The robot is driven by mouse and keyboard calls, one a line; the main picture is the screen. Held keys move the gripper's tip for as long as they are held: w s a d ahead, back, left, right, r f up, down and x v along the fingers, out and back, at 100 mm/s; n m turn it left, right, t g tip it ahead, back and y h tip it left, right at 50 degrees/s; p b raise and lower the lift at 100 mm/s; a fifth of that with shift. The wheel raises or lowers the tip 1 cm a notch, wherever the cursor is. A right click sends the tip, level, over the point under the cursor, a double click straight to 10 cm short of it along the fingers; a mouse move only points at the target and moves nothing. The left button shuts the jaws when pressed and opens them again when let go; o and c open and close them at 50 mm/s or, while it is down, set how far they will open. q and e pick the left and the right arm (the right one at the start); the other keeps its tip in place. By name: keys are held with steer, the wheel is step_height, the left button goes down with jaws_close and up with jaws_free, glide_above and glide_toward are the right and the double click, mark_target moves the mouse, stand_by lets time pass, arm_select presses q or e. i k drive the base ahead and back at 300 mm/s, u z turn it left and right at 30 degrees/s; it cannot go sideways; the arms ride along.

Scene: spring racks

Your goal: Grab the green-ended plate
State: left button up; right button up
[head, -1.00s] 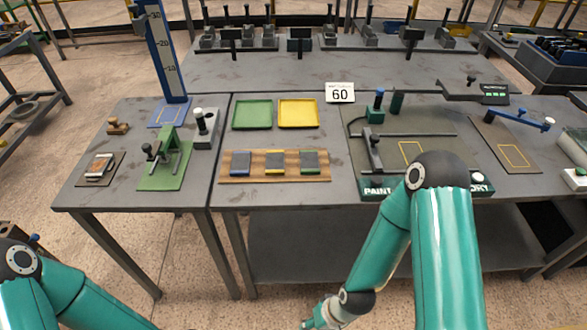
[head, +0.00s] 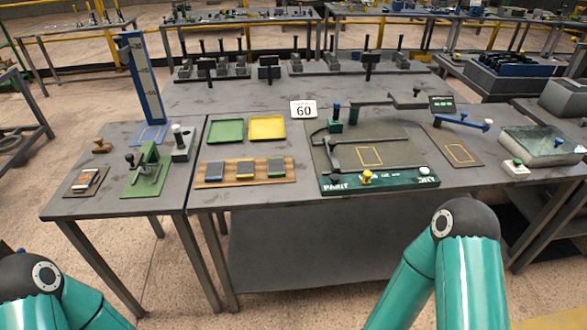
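Three dark plates lie side by side on a wooden rack (head: 244,182) on the near table. The green-ended plate (head: 276,166) is the right one, with its green strip along the near edge. The yellow-ended plate (head: 246,168) is in the middle and the blue-ended plate (head: 214,171) is on the left. Only upper parts of my two arms show, at the lower left and lower right. Both grippers are out of the picture, below its bottom edge.
A green tray (head: 226,130) and a yellow tray (head: 267,127) lie behind the rack. A sign reading 60 (head: 303,109) stands right of them. A green clamp fixture (head: 147,171) is to the left and a paint station (head: 380,181) to the right.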

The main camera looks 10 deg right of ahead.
mark_target(276, 168)
steer(key=z, duration=0.45)
steer(key=i, duration=0.55)
steer(key=u, duration=1.5)
steer(key=k, duration=1.1)
steer(key=z, duration=0.15)
steer(key=i, duration=0.95)
steer(key=z, duration=0.05)
